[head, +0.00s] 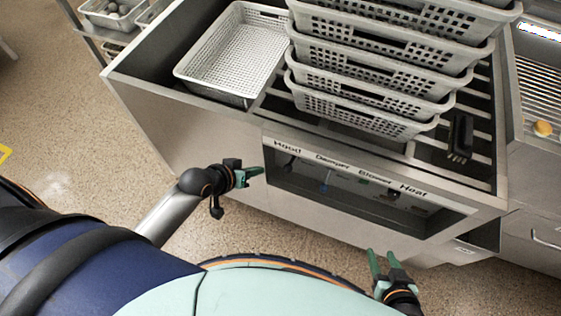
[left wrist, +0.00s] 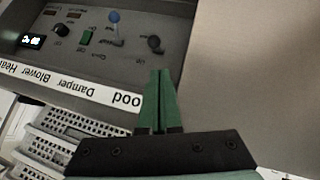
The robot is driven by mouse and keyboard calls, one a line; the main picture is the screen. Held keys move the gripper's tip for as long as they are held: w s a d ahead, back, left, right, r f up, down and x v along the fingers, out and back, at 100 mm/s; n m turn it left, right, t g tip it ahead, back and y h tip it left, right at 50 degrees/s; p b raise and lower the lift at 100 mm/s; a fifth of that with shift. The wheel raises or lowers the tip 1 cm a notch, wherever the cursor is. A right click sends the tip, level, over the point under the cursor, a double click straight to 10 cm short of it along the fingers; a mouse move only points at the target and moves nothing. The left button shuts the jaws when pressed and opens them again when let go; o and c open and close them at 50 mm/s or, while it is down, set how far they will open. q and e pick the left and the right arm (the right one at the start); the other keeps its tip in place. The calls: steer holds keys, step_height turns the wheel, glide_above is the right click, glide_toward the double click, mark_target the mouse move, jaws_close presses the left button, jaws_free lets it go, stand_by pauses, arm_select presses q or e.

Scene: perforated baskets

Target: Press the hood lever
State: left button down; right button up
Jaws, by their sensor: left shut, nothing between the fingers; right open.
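The hood lever is a small black-knobbed lever (left wrist: 155,44) at the end of the recessed control panel under the "Hood" label. In the head view it is small and dark (head: 289,161). My left gripper (head: 261,171) is shut and empty, just left of the panel opening. In the left wrist view its green fingertips (left wrist: 160,73) point toward the lever, appearing a little short of it; contact cannot be made out. My right gripper (head: 384,254) is open and empty, below the panel's right part.
The panel also holds a blue damper lever (left wrist: 114,17), a green blower switch (left wrist: 86,38) and a black heat knob (left wrist: 60,30). Stacked perforated baskets (head: 375,80) and a wire basket (head: 233,55) sit on the station above. Floor is free at left.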

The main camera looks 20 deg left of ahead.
arm_select(q)
steer(key=shift+n+g+h, duration=0.3)
steer(key=shift+n, duration=0.2)
steer(key=w+r, duration=0.1)
steer(key=w+a+r, duration=0.1)
steer(key=w, duration=0.1)
steer(key=shift+r, duration=0.3)
steer(key=shift+w+d+f, duration=0.1)
steer(key=b, duration=0.2)
glide_toward(291, 162)
steer(key=w+f, duration=0.2)
steer(key=shift+w+d+f, duration=0.1)
steer(key=shift+d+f, duration=0.35)
steer(key=shift+d, duration=0.05)
steer(key=shift+f+b, duration=0.1)
steer(key=shift+b, duration=0.2)
steer(key=shift+f, duration=0.15)
